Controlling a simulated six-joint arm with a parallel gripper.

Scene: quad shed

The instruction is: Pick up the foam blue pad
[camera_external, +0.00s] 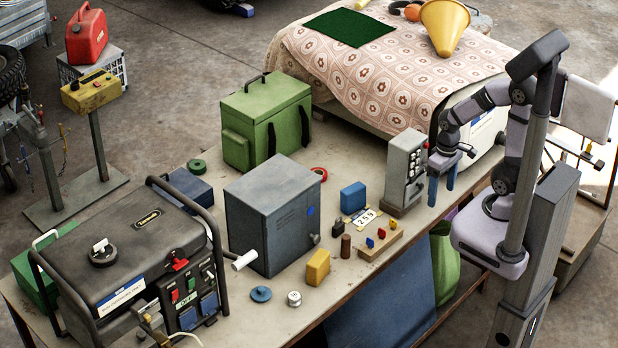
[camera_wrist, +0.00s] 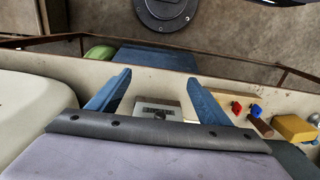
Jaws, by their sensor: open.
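The foam blue pad, a small blue block (camera_external: 353,197), sits on the workbench (camera_external: 345,165) behind a white number plate (camera_external: 366,216). My gripper (camera_external: 442,185) points down to the right of the pad, with the grey switch box (camera_external: 404,168) between them. Its two blue fingers are apart with nothing held between them. In the wrist view the open fingers (camera_wrist: 157,95) frame the top of the grey switch box (camera_wrist: 158,108), which lies beneath or beyond them. I cannot make out the blue pad in the wrist view.
A wooden tray with coloured pegs (camera_external: 380,244), a brown cylinder (camera_external: 345,246), a black padlock (camera_external: 338,229) and a yellow block (camera_external: 318,267) lie near the pad. A grey cabinet (camera_external: 272,215) stands to its left. A cloth-covered surface (camera_external: 330,70) lies behind.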

